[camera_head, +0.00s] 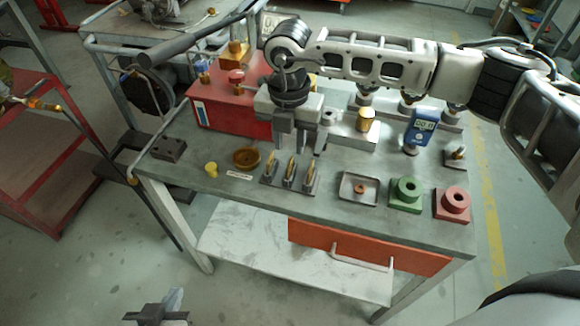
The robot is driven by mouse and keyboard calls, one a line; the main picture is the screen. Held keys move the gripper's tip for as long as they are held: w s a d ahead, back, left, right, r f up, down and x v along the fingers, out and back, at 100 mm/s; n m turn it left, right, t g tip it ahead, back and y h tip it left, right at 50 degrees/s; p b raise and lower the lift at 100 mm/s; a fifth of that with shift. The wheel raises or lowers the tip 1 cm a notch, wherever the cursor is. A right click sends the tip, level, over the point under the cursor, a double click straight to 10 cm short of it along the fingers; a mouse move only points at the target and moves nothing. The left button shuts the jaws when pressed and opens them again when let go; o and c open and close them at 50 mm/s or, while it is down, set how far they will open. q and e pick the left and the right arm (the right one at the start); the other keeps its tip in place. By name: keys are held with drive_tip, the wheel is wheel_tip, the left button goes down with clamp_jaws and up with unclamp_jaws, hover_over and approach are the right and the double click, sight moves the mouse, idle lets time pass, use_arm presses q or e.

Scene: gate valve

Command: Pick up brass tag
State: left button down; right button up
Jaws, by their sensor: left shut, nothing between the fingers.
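I cannot tell for sure which piece is the brass tag. A rack (268,181) near the table's front edge holds three slim upright brass-coloured pieces (290,171). A round brass-coloured dish (246,158) and a small yellow piece (211,169) lie to its left. My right gripper (300,146) points down just behind and above the rack, its two fingers apart with nothing seen between them. My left gripper (168,303) is low at the bottom left, away from the table, shut and empty, partly cut off by the frame.
A red box (222,115) stands at the back left. A blue gauge (421,127), a grey tray (359,190), and a green block (405,195) and a red block (453,204) stand to the right. A dark block (169,149) sits at the left end. My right arm spans the back right.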

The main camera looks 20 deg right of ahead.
sight(290, 170)
drive_tip(key=shift+f+p, duration=0.65)
drive_tip(key=shift+f, duration=2.05)
clamp_jaws()
